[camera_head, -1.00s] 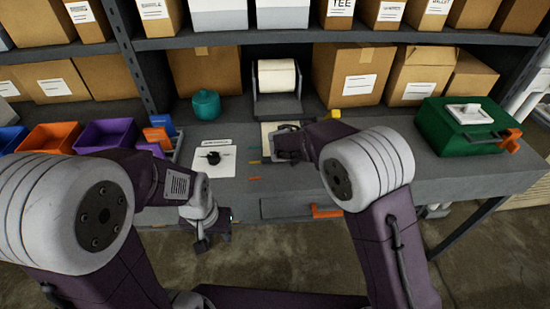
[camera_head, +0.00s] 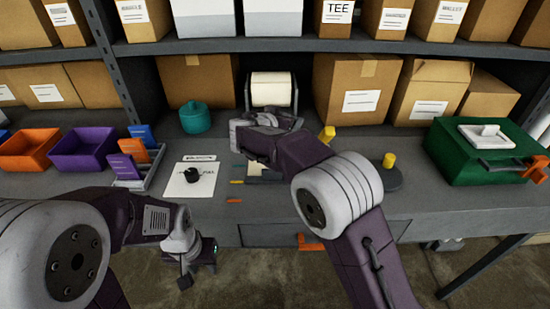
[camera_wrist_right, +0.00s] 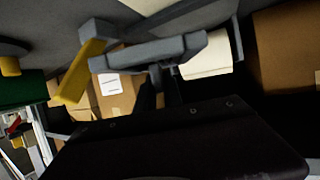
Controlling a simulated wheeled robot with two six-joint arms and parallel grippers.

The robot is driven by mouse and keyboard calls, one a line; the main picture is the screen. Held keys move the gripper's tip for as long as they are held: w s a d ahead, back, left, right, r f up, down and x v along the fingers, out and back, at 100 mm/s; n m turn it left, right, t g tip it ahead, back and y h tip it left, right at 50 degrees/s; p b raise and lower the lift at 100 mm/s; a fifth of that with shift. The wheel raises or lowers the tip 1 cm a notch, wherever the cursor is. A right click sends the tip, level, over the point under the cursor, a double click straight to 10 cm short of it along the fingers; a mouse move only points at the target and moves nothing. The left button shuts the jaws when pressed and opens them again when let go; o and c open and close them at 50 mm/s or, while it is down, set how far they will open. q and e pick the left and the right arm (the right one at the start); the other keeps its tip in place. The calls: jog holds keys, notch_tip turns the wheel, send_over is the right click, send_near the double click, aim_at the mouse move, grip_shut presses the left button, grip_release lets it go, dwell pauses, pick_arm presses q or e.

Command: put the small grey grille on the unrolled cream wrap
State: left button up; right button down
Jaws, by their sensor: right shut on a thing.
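My right gripper (camera_head: 262,121) is over the back of the bench, just in front of the cream roll (camera_head: 272,88). In the right wrist view its dark fingers (camera_wrist_right: 161,88) are shut on a grey piece (camera_wrist_right: 150,53), which I take to be the small grey grille; its face is turned away. I cannot tell whether the grille touches anything. My left gripper (camera_head: 187,279) hangs low in front of the bench edge, away from the wrap; its jaw opening is unclear.
A yellow piece (camera_head: 327,133) stands right of my right gripper. A yellow-knobbed dark disc (camera_head: 383,179) and a green case (camera_head: 460,165) are further right. A teal pot (camera_head: 195,119), a white card with a black knob (camera_head: 188,188) and bins (camera_head: 83,150) are left. Boxes line the back.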

jog(key=shift+s+f, duration=0.1)
jog(key=f, duration=0.5)
jog(key=shift+s+a+f, duration=0.15)
jog(key=shift+s+f, duration=0.05)
jog(key=shift+f, duration=0.1)
jog(key=shift+w+f, duration=0.1)
jog(key=shift+f, duration=0.05)
jog(key=f, duration=0.3)
jog(key=shift+s+f, duration=0.15)
jog(key=shift+s, duration=0.05)
jog(key=shift+w+f, duration=0.1)
jog(key=shift+f+b, duration=0.15)
jog(key=shift+b, duration=0.35)
jog(key=c, duration=1.5)
grip_release()
pick_arm(q)
jog(key=shift+s+a+f, duration=0.15)
jog(key=shift+s+f, duration=0.15)
jog(key=shift+f, duration=0.1)
